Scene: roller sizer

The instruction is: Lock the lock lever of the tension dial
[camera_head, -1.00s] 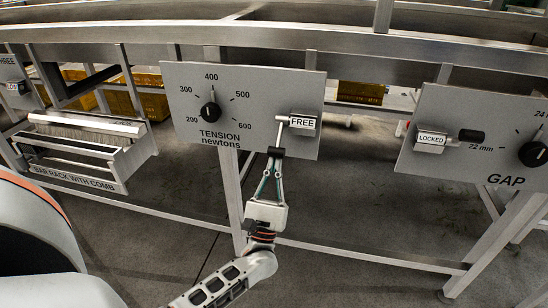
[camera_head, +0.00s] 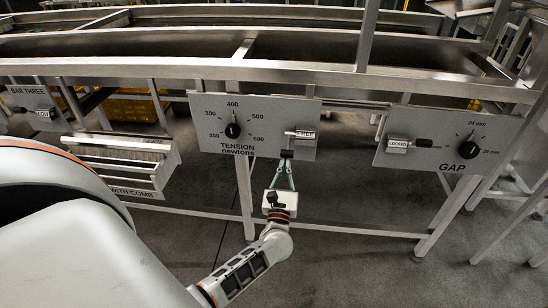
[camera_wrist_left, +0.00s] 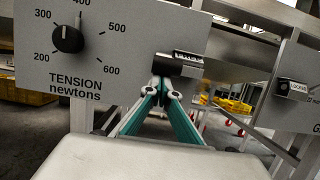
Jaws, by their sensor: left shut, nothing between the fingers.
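The tension dial (camera_head: 233,131) is a black knob on a grey panel, its pointer up near 400. To its right, the lock lever's block (camera_head: 305,133) bears a label reading FREE. The wrist view shows the fingertips (camera_wrist_left: 161,84) just under the block (camera_wrist_left: 180,65), whose label is foreshortened. The fingers partly hide the lever there. My right gripper is out of view.
The gap panel (camera_head: 440,145) stands to the right, with a block labelled LOCKED (camera_head: 398,143) and its dark handle to the right. A bar rack with comb (camera_head: 120,165) is at the left. Steel legs and rails lie under the panels. Open floor lies in front.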

